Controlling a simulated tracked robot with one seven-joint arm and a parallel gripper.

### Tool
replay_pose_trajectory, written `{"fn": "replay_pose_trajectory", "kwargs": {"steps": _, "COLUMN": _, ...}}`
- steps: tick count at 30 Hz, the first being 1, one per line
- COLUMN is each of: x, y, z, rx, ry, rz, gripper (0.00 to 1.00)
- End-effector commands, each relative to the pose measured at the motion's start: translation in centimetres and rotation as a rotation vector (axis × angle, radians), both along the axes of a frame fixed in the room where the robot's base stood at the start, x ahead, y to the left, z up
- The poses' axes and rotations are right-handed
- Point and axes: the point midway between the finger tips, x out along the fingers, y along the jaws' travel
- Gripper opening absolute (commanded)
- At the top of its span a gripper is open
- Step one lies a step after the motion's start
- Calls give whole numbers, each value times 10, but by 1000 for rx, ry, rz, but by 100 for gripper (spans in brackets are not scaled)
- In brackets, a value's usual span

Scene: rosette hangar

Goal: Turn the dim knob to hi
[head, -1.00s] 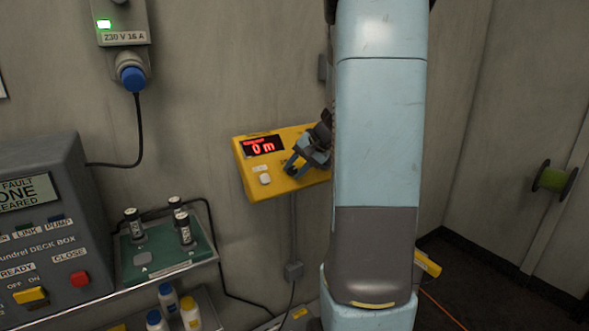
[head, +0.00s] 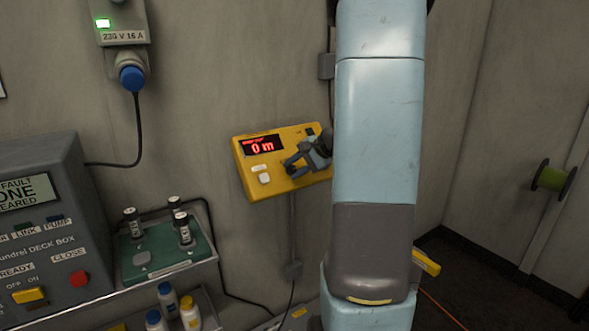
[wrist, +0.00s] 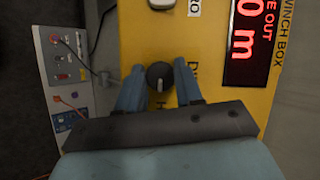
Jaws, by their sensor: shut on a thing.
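The dim knob (wrist: 159,76) is a round dark knob with a pale pointer line on the yellow winch box (head: 258,187). In the wrist view the knob sits between the two blue fingers of my gripper (wrist: 159,78), which is shut on it. The lettering beside the knob is partly hidden by a finger, so I cannot read which mark the pointer meets. In the head view my gripper (head: 291,167) is at the lower middle of the box face, and the knob is hidden there.
The box's red display (head: 263,147) reads 0 m. A white button (head: 264,178) is left of my gripper. A grey deck box (head: 60,240) and a green tray (head: 165,255) with several dark cylinders stand at the left. A blue plug (head: 132,77) hangs above.

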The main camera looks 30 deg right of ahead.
Motion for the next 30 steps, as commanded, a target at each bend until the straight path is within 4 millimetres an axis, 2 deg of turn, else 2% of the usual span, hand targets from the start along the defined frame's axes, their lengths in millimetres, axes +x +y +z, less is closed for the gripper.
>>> {"fn": "replay_pose_trajectory", "kwargs": {"steps": 6, "x": -1, "y": -1, "z": -2, "rx": 0, "ry": 5, "rz": -3, "gripper": 5}}
{"fn": "replay_pose_trajectory", "kwargs": {"steps": 7, "x": -2, "y": -1, "z": -2, "rx": 0, "ry": 5, "rz": -3, "gripper": 36}}
{"fn": "replay_pose_trajectory", "kwargs": {"steps": 15, "x": -1, "y": 0, "z": -1, "rx": -1, "ry": 3, "rz": 0, "gripper": 61}}
{"fn": "replay_pose_trajectory", "kwargs": {"steps": 23, "x": -1, "y": -1, "z": 0, "rx": -1, "ry": 2, "rz": 0, "gripper": 61}}
{"fn": "replay_pose_trajectory", "kwargs": {"steps": 30, "x": -17, "y": -12, "z": 18, "rx": -3, "ry": -1, "rz": -1, "gripper": 61}}
